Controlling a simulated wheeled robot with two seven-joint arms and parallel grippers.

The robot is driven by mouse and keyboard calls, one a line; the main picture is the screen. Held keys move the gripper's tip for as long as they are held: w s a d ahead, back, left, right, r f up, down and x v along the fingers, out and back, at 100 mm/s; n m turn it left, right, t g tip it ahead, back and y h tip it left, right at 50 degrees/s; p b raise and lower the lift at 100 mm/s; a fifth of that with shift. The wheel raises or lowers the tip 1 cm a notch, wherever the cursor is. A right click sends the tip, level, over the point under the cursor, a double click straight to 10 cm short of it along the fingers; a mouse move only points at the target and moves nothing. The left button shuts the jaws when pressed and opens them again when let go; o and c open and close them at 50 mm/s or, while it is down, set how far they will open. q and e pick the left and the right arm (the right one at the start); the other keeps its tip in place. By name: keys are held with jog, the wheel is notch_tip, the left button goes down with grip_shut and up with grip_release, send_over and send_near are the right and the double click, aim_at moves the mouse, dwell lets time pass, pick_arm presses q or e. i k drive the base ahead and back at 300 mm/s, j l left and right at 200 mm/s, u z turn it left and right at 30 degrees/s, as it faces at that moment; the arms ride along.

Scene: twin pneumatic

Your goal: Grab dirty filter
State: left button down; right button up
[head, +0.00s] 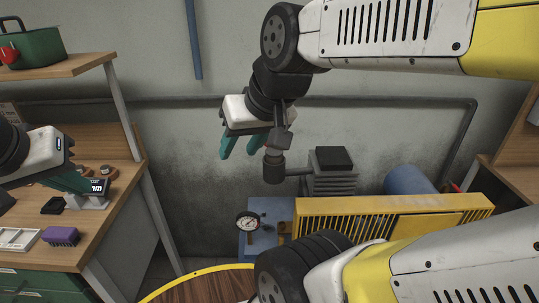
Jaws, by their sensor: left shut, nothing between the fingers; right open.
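A dark cylinder (274,167), which looks like the filter, sits at the end of a pipe from the compressor (334,172). I cannot tell from its surface whether it is dirty. My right gripper (240,150) hangs just left of and above it in the picture, teal fingers apart with nothing between them. Part of the wrist overlaps the view close to the cylinder's top. My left gripper (82,184) is at the left, over the workbench, its teal fingers shut and empty.
The wooden workbench (112,222) holds a purple block (61,236), a white tray (18,239) and a small device with a display (97,187). A pressure gauge (248,222) and yellow slatted guard (390,208) stand below the cylinder.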

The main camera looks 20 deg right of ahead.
aim_at(274, 157)
jog(key=z, duration=1)
